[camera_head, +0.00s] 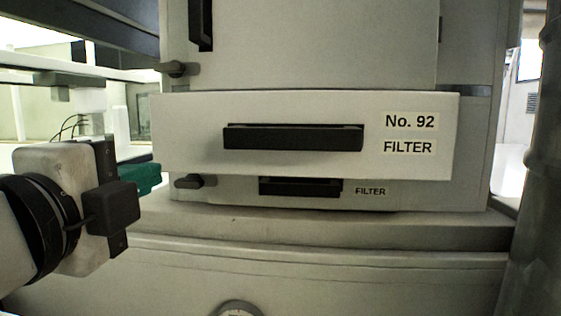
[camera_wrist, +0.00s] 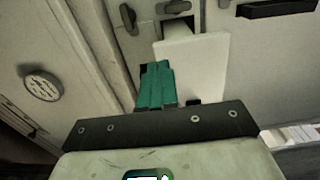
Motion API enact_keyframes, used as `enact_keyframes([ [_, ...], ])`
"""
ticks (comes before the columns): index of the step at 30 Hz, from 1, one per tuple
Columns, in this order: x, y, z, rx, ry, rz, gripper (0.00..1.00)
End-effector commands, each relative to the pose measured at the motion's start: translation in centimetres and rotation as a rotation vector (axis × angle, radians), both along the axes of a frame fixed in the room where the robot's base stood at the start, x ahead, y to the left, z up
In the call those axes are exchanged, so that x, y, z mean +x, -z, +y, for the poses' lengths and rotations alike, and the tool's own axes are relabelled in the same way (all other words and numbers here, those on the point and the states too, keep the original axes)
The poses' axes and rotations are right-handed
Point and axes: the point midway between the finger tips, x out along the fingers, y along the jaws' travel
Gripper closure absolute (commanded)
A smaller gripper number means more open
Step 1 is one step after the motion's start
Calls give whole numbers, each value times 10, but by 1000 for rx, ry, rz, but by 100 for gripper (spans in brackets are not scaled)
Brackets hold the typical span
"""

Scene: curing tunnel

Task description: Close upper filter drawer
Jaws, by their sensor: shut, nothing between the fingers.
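The upper filter drawer (camera_head: 295,107), a pale front labelled "No. 92" and "FILTER" with a dark bar handle (camera_head: 293,138), stands out from the cabinet in the head view. My gripper (camera_head: 150,176) has teal fingers, partly hidden behind its dark mount, close to the lower left edge of the drawer front. In the wrist view the shut, empty fingers (camera_wrist: 157,72) lie beside a pale panel (camera_wrist: 195,58), which appears to be this drawer. I cannot tell whether they touch it.
A lower filter drawer (camera_head: 300,198) sits below, mostly covered by the upper one. Dark latches (camera_head: 176,69) and (camera_head: 195,181) stick out at the cabinet's left. A ledge (camera_head: 380,232) runs beneath, and a dark column (camera_head: 541,170) stands at right.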

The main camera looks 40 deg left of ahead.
Motion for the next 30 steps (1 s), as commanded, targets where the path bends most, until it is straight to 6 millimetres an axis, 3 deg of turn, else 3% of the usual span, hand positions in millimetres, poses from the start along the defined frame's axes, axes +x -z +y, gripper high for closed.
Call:
enact_keyframes([
  [6, 17, -1, 10, 0, 2, 0, 100],
  [20, 22, 1, 13, 0, 2, 0, 100],
  [30, 81, 2, 48, -1, 4, 0, 100],
])
